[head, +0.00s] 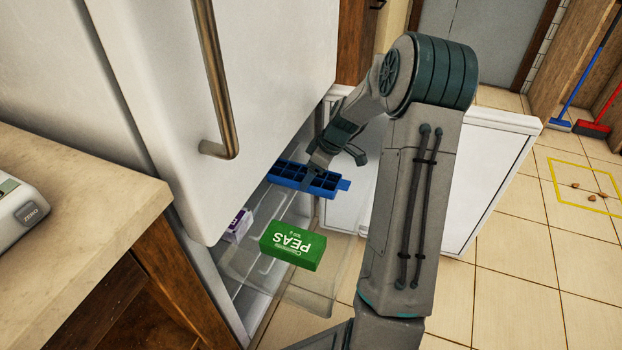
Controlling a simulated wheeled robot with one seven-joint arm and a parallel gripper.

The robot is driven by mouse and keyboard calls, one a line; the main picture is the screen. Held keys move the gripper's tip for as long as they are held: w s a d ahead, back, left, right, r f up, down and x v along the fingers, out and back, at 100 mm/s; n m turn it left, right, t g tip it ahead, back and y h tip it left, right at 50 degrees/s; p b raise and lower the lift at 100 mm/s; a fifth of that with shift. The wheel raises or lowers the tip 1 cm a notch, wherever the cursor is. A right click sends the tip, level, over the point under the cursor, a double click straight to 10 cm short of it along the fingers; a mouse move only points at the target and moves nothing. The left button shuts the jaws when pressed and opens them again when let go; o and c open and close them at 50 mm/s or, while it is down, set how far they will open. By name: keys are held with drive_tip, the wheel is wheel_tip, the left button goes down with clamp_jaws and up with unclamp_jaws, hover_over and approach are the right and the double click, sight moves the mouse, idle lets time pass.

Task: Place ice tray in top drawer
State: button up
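The blue ice tray (290,178) with several compartments shows at the far end of the open freezer, roughly level, with a tab at its right end. My gripper (313,181) points down at it, with a finger crossing in front of the tray. The other finger is not clear, so I cannot tell whether the gripper is shut on it. A clear drawer (332,295) is pulled out of the freezer. I cannot tell whether the tray touches the drawer.
A green peas box (293,246) and a white and purple box (238,226) are at the drawer. The freezer door (490,175) stands open behind my arm. The upper fridge door (170,90) is shut. A wooden counter (85,210) is at left.

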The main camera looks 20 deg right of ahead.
drive_tip(key=shift+f, duration=0.35)
drive_tip(key=o, duration=1.2)
drive_tip(key=shift+r, duration=0.1)
drive_tip(key=p+v, duration=0.4)
drive_tip(key=v, duration=0.8)
drive_tip(key=s+a+r+m+h, duration=0.1)
drive_tip(key=s+a+r+m, duration=0.1)
drive_tip(key=s+a, duration=0.3)
drive_tip(key=s+a+r+m+h, duration=0.1)
drive_tip(key=s+a+m, duration=0.3)
drive_tip(key=s, duration=0.6)
drive_tip(key=s+a+r+m+g+h, duration=0.1)
drive_tip(key=s+a+r+m+h, duration=0.1)
drive_tip(key=s+a, duration=0.6)
drive_tip(key=shift+s+a+r+m, duration=0.2)
drive_tip(key=shift+s+r+m, duration=0.1)
drive_tip(key=shift+m, duration=0.1)
